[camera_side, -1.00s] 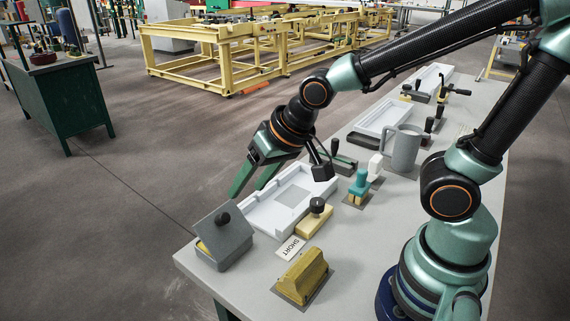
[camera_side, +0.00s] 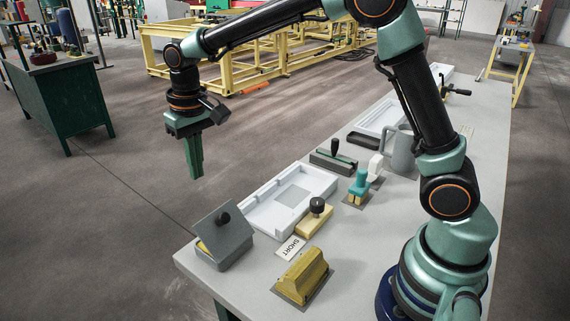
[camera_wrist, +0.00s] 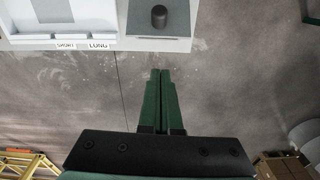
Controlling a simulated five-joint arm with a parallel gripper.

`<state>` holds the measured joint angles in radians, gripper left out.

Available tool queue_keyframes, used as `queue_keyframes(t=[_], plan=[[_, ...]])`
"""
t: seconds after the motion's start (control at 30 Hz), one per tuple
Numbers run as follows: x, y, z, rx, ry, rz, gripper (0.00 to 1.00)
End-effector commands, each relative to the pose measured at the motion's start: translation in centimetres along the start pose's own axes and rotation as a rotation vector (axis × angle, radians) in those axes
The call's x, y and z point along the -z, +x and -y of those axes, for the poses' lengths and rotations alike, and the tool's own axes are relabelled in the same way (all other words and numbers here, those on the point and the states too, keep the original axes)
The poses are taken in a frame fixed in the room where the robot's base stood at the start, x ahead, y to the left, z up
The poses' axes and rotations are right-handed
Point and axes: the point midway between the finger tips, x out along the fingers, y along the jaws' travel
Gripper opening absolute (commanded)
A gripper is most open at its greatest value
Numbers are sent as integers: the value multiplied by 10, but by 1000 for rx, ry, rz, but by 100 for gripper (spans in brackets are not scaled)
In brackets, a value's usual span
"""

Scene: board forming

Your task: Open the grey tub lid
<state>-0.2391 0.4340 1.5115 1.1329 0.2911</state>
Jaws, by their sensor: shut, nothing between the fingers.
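The grey tub (camera_side: 232,254) stands at the near left corner of the bench. Its grey lid (camera_side: 226,228) is tilted up and carries a black knob (camera_side: 223,218); a little yellow shows under the lid at the left. In the wrist view the lid (camera_wrist: 140,18) and its knob (camera_wrist: 159,16) show at the top edge, beyond the fingertips. My gripper (camera_side: 196,176) points down with its fingers together and nothing between them. It appears clear of the tub, off the bench's left edge. The fingers show shut in the wrist view (camera_wrist: 160,72) too.
A white tray (camera_side: 257,219) lies behind the tub. A grey mug (camera_side: 400,152) stands farther back. Open floor lies left of the bench.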

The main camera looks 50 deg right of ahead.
Motion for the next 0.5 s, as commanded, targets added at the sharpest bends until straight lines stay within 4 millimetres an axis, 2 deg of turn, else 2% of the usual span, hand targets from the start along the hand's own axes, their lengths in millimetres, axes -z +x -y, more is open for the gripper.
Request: queue_keyframes(t=[0.03,0.2,0.5], plan=[[8,8,1,-10,-10,35,0],[22,23,2,-33,-40,120,0],[25,38,1,-42,-53,161,0]])
